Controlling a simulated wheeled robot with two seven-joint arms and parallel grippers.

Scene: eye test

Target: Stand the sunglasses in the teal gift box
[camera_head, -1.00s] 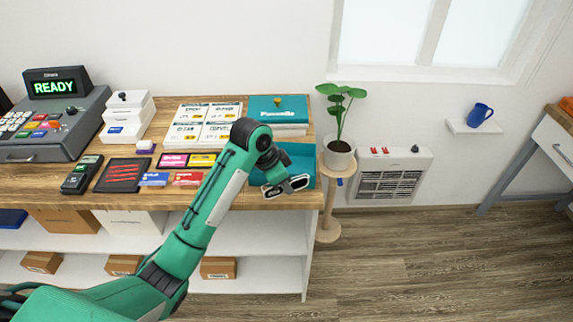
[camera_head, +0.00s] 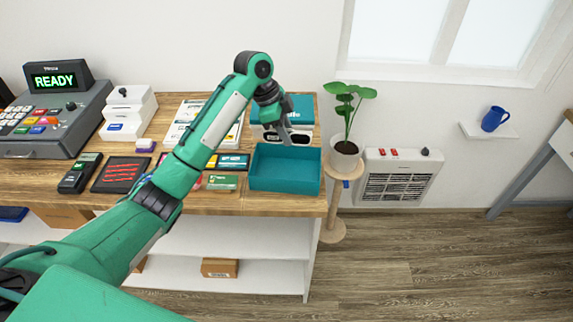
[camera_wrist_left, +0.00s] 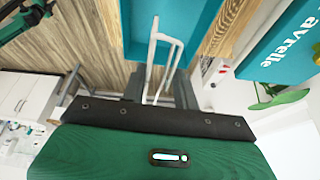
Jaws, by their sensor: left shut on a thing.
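The sunglasses (camera_head: 300,138) have a pale frame and dark lenses. My left gripper (camera_head: 286,138) is shut on them and holds them near the back edge of the teal gift box (camera_head: 285,186). The box stands open on the counter, and its visible inside looks empty. In the left wrist view the pale frame of the sunglasses (camera_wrist_left: 153,50) sticks out from between the fingers, with part of the teal box (camera_wrist_left: 128,25) beyond. I cannot tell how high they are above the box. My right gripper is not in view.
A teal package on white boxes (camera_head: 302,106) stands right behind the gift box. A potted plant (camera_head: 345,150) on a wooden stand is close to its right. Cards (camera_head: 222,182) lie to its left, with a black tray (camera_head: 121,174) and a cash register (camera_head: 50,125) further left.

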